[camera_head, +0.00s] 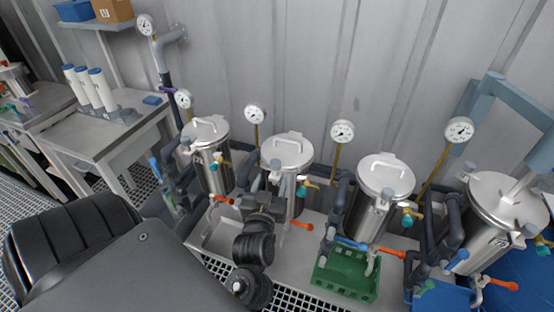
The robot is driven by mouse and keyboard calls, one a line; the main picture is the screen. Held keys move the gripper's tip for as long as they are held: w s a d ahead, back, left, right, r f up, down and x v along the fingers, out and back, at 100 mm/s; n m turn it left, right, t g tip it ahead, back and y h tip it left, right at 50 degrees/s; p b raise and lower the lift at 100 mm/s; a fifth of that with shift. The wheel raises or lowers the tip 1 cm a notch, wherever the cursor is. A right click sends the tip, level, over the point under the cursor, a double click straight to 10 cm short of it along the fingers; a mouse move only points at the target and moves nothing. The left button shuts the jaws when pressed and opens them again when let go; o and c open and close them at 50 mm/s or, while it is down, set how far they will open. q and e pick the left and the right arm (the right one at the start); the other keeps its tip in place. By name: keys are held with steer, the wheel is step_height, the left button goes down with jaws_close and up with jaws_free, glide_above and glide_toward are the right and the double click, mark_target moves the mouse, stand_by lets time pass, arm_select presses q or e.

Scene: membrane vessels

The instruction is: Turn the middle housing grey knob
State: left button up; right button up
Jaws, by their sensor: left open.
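Several steel vessel housings with domed lids stand in a row: one at left (212,165), one left of centre (290,153), one right of centre (385,178) and one at far right (505,210). The frame does not make clear which is the middle housing. My left gripper (283,187) is open in front of the left-of-centre housing and overlaps its lower front. Contact cannot be told. I cannot clearly make out a grey knob; that area is small and partly hidden by my gripper and black wrist.
Teal-green valves and orange handles (302,226) stick out near the housings. Pressure gauges (342,131) stand behind. A green crate (345,276) sits below the right-of-centre housing. Dark pipes run between housings.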

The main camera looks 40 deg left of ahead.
mark_target(277, 159)
arm_select(q)
steer(key=p+x, duration=0.1)
steer(key=x, duration=0.7)
steer(key=shift+w+a+p, duration=0.2)
steer(key=shift+w+p, duration=0.15)
steer(key=shift+x, duration=0.8)
steer(key=c, duration=1)
